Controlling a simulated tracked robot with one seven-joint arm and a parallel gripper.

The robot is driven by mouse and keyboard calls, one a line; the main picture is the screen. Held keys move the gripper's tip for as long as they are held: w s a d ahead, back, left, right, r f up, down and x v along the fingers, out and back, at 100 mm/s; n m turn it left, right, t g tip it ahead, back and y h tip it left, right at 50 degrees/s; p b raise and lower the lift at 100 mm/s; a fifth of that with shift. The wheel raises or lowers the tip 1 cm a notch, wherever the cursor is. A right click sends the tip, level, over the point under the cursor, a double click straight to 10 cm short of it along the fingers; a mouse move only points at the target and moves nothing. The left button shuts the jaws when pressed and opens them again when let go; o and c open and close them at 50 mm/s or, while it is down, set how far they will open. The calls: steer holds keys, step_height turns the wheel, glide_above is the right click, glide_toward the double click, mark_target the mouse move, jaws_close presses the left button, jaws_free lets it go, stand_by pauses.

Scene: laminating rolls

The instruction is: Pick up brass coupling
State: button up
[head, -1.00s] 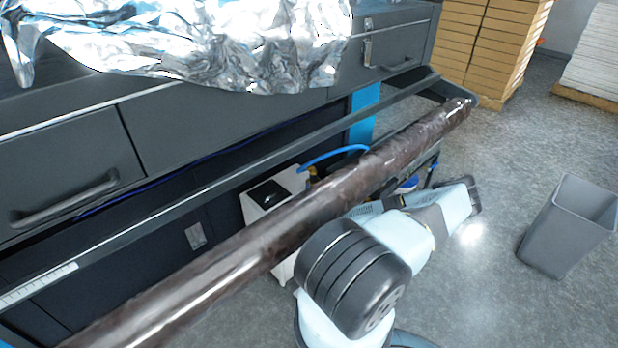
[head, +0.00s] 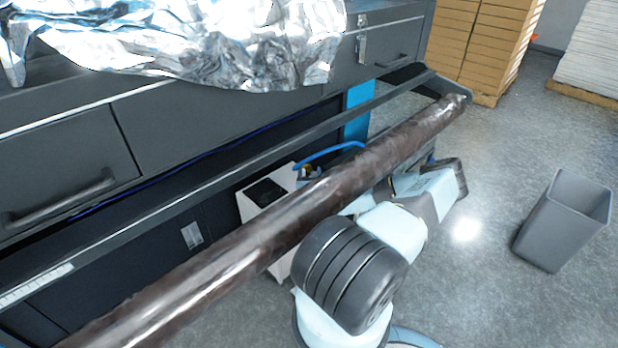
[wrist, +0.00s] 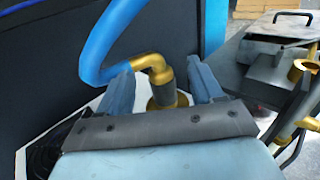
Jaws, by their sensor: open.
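The brass coupling (wrist: 160,78) stands upright on a white box, with a brass elbow on top and a dark ribbed sleeve around its middle. A blue hose (wrist: 110,40) runs into the elbow. My gripper (wrist: 157,68) is open in the wrist view, with one finger on each side of the coupling. I cannot tell whether either finger touches it. The front part of the gripper hides the coupling's lowest part. In the head view, a small bit of brass (head: 307,170) shows at the hose end, behind the long brown roll, which hides my fingers.
The long brown roll (head: 250,232) slants between my arm and the white box (head: 262,200). The dark machine (head: 220,130) stands behind. A grey bin (head: 562,222) is on the floor at right. More brass fittings (wrist: 302,70) are right of my gripper.

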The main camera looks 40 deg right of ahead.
steer(key=shift+r+x, duration=0.15)
steer(key=shift+x, duration=1.25)
steer(key=shift+r+x, duration=0.1)
steer(key=shift+x, duration=1.3)
steer(key=shift+a, duration=0.1)
jaws_close()
